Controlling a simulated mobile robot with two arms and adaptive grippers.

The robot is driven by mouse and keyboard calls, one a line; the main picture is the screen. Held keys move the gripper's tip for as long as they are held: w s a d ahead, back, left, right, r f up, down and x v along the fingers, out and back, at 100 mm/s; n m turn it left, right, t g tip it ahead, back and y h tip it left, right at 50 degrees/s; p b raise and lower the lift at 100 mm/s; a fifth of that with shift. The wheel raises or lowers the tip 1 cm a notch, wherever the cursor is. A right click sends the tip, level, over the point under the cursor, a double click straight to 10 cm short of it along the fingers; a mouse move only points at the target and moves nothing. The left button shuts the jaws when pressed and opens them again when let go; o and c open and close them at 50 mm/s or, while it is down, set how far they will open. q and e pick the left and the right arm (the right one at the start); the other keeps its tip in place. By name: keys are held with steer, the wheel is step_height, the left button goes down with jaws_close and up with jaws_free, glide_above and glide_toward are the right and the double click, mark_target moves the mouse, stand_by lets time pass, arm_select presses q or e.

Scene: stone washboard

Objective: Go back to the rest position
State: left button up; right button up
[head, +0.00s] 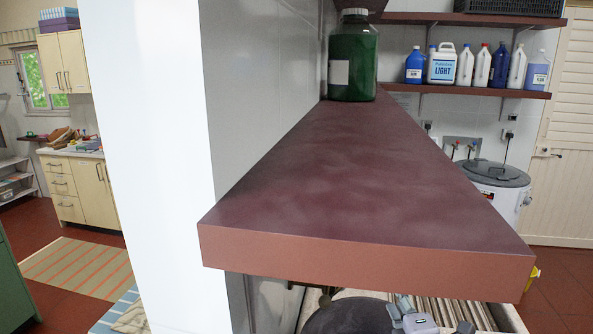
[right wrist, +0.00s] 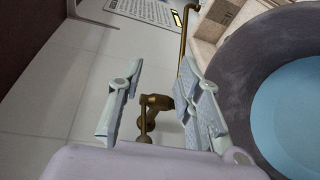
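My right gripper (head: 412,318) shows at the bottom edge of the head view, below the shelf and beside a dark round tub (head: 348,318). In the right wrist view the fingers of my right gripper (right wrist: 165,88) are spread apart with nothing held. A brass tap (right wrist: 155,103) shows in the gap between the fingers, apparently beyond them near the white tiled wall; I cannot tell how far. My left gripper is in neither view.
A dark red shelf (head: 350,185) juts toward me above the right gripper. A green jar (head: 353,60) stands on it. A grey round basin (right wrist: 235,75) with a blue inside lies right of the fingers. Several bottles stand on a back shelf (head: 460,90). Open floor (head: 50,230) shows left.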

steer(key=s+a+f+m+g, duration=0.2)
steer(key=s+f+m+g, duration=0.1)
steer(key=s+f+m, duration=0.3)
steer(key=s+a+f+m+g, duration=0.35)
steer(key=s+f, duration=0.25)
steer(key=s, duration=0.2)
steer(key=s+d+f+m+g, duration=0.2)
steer(key=s+f+m+g, duration=0.15)
steer(key=s, duration=0.65)
steer(key=s+d+f+m+g, duration=0.2)
steer(key=s+f+m+g, duration=0.15)
steer(key=s, duration=0.65)
step_height(320, 180, down, 32)
steer(key=s+b, duration=0.1)
steer(key=b, duration=0.5)
arm_select(q)
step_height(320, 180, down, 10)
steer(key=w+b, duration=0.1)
steer(key=b, duration=0.3)
arm_select(e)
steer(key=s+d+f+g, duration=0.1)
steer(key=s+d+f, duration=0.1)
steer(key=s+f, duration=1.5)
step_height(320, 180, down, 3)
steer(key=shift+d+f+g, duration=0.15)
steer(key=shift+d+g, duration=0.15)
steer(key=shift+g, duration=0.05)
